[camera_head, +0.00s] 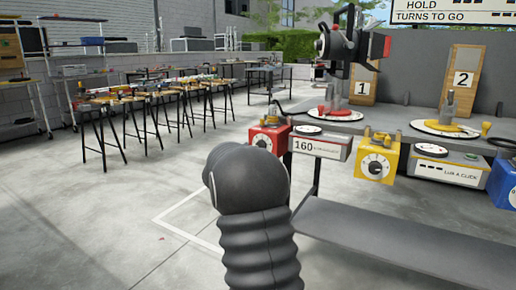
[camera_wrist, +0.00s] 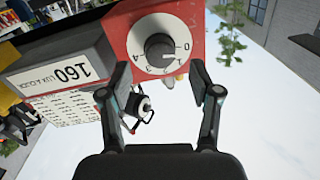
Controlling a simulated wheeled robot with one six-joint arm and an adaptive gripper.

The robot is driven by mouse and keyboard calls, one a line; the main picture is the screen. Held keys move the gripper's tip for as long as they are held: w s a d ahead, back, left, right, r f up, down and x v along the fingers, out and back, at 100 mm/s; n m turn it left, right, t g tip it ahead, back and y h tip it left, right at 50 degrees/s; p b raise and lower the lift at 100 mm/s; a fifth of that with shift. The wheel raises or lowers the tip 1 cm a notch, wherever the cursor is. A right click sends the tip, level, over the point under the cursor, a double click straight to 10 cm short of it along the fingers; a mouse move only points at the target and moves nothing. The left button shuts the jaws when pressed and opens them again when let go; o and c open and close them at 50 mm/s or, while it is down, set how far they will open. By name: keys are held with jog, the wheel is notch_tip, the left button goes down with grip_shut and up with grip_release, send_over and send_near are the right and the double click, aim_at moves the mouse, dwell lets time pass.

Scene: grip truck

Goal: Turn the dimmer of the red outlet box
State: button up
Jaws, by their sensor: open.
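The red outlet box (camera_head: 269,138) hangs at the left end of the bench front in the head view. My arm partly hides it there, and its dial is mostly covered. In the wrist view the red box (camera_wrist: 122,45) appears upside down, with a dark round dimmer knob (camera_wrist: 160,49) on a white numbered dial plate. My gripper (camera_wrist: 160,78) is open, with one finger on each side below the knob in the picture. The fingers look apart from the knob, and nothing is between them in grip. In the head view my gripper is hidden behind my arm.
A grey box reading 160 (camera_head: 319,144) sits right beside the red box. A yellow outlet box (camera_head: 377,160) with its own dial is further right, then a blue box (camera_head: 503,184). A low grey shelf (camera_head: 390,240) runs beneath.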

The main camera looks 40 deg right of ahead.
jog(key=shift+x, duration=1.9)
jog(key=c, duration=1.1)
